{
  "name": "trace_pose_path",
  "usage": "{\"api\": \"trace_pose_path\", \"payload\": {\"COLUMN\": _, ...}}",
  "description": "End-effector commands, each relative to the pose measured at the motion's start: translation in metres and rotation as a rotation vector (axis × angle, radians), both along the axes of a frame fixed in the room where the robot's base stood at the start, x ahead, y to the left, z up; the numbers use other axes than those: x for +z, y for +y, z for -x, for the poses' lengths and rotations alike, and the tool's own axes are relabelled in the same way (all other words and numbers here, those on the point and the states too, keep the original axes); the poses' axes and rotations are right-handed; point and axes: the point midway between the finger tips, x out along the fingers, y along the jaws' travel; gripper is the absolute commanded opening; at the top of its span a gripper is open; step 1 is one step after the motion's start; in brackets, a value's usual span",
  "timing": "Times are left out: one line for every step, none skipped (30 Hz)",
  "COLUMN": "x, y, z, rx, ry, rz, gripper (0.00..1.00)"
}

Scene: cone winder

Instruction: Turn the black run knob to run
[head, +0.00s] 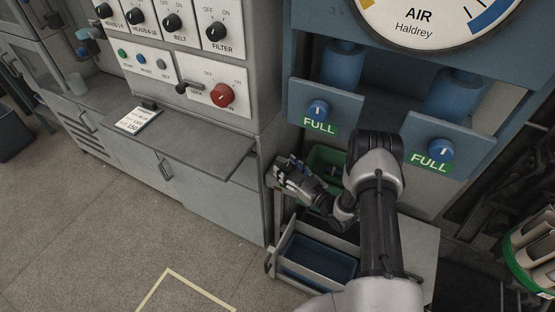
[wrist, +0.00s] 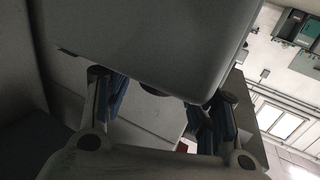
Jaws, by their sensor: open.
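Several black knobs sit on the grey control panel at the upper left of the head view: a heads 1-5 knob (head: 104,10), a heads 6-10 knob (head: 137,18), a belt knob (head: 172,22) and a filter knob (head: 216,32). A small black handle (head: 182,88) sits lower, beside a red rotary knob (head: 222,95). I cannot read a run label, so I cannot tell which is the run knob. My gripper (head: 284,168) is low and to the right of the panel, apart from all knobs. In the wrist view its fingers (wrist: 162,98) are spread and empty.
A blue cabinet (head: 290,85) with two blue knobs marked FULL stands right of the panel. A grey shelf (head: 195,150) juts out below the panel, left of my gripper. A blue bin (head: 315,258) sits below. A large grey surface (wrist: 150,40) fills the upper wrist view.

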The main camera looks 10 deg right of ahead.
Motion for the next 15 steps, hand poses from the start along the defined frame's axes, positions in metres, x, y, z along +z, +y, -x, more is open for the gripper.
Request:
{"api": "trace_pose_path", "payload": {"x": 0.0001, "y": -0.0007, "z": 0.0008, "rx": -0.001, "ry": 0.000, "rz": 0.000, "gripper": 0.53}}
{"api": "trace_pose_path", "payload": {"x": 0.0001, "y": -0.0010, "z": 0.0012, "rx": -0.001, "ry": 0.000, "rz": 0.000, "gripper": 0.53}}
{"api": "trace_pose_path", "payload": {"x": 0.0001, "y": -0.0011, "z": 0.0016, "rx": -0.001, "ry": 0.000, "rz": 0.000, "gripper": 0.53}}
{"api": "trace_pose_path", "payload": {"x": 0.0001, "y": -0.0012, "z": 0.0017, "rx": -0.001, "ry": 0.000, "rz": 0.000, "gripper": 0.53}}
{"api": "trace_pose_path", "payload": {"x": 0.0001, "y": -0.0012, "z": 0.0018, "rx": -0.001, "ry": 0.000, "rz": 0.000, "gripper": 0.53}}
{"api": "trace_pose_path", "payload": {"x": 0.0001, "y": -0.0013, "z": 0.0019, "rx": -0.001, "ry": -0.001, "rz": 0.001, "gripper": 0.53}}
{"api": "trace_pose_path", "payload": {"x": 0.0001, "y": -0.0012, "z": 0.0020, "rx": -0.001, "ry": -0.001, "rz": 0.001, "gripper": 0.53}}
{"api": "trace_pose_path", "payload": {"x": 0.0001, "y": -0.0012, "z": 0.0020, "rx": -0.001, "ry": -0.001, "rz": 0.001, "gripper": 0.53}}
{"api": "trace_pose_path", "payload": {"x": 0.0001, "y": -0.0012, "z": 0.0020, "rx": -0.001, "ry": -0.001, "rz": 0.001, "gripper": 0.53}}
{"api": "trace_pose_path", "payload": {"x": 0.0001, "y": -0.0012, "z": 0.0020, "rx": -0.001, "ry": -0.001, "rz": 0.001, "gripper": 0.53}}
{"api": "trace_pose_path", "payload": {"x": 0.0001, "y": -0.0012, "z": 0.0019, "rx": -0.001, "ry": -0.001, "rz": 0.001, "gripper": 0.53}}
{"api": "trace_pose_path", "payload": {"x": 0.0001, "y": -0.0012, "z": 0.0019, "rx": -0.001, "ry": -0.001, "rz": 0.001, "gripper": 0.53}}
{"api": "trace_pose_path", "payload": {"x": 0.0001, "y": -0.0011, "z": 0.0019, "rx": -0.001, "ry": -0.001, "rz": 0.001, "gripper": 0.51}}
{"api": "trace_pose_path", "payload": {"x": 0.0001, "y": -0.0012, "z": 0.0019, "rx": -0.001, "ry": -0.001, "rz": 0.001, "gripper": 0.49}}
{"api": "trace_pose_path", "payload": {"x": 0.0001, "y": -0.0011, "z": 0.0019, "rx": -0.001, "ry": 0.000, "rz": 0.000, "gripper": 0.47}}
